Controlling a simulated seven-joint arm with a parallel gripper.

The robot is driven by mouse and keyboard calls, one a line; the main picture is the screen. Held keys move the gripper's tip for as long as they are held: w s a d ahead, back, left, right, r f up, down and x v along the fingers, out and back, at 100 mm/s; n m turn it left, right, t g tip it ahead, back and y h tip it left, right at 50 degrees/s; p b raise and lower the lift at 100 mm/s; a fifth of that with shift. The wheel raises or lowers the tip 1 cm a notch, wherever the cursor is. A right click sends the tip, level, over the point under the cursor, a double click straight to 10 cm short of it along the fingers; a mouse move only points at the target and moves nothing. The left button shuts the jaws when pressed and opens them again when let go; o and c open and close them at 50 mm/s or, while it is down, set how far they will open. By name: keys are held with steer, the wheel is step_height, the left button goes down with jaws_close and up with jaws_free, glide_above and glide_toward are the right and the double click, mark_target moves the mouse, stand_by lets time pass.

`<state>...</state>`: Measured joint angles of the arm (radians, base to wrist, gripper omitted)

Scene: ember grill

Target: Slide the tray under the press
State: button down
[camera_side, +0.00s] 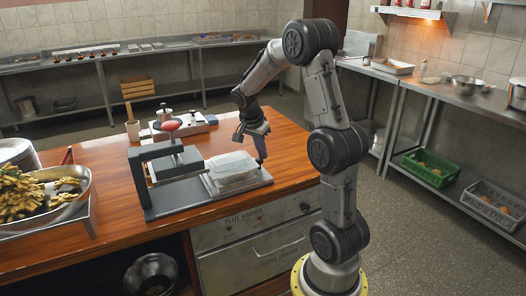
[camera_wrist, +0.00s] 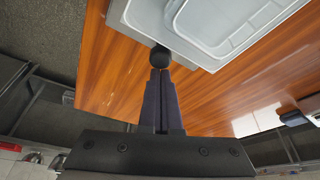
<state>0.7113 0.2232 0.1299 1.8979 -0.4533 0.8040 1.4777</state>
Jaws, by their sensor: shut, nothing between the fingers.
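The press (camera_side: 165,172) is a dark grey frame with a red knob on top, standing on a long grey base on the wooden counter. The tray (camera_side: 230,170), pale and translucent, lies on the right part of that base, to the right of the press frame. It also shows at the top of the wrist view (camera_wrist: 225,30). My gripper (camera_side: 262,162) points down at the tray's right end, on the side away from the press. In the wrist view its fingers (camera_wrist: 160,74) are together and empty, close to a round black knob (camera_wrist: 160,57) at the base's edge. I cannot tell whether they touch.
A metal bowl of food (camera_side: 45,195) stands at the counter's left. Behind the press are a pestle-like wooden piece (camera_side: 132,131) and a pot (camera_side: 164,114).

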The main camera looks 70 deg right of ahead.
mark_target(212, 161)
steer(key=w+a, duration=1.1)
steer(key=shift+w+a, duration=0.1)
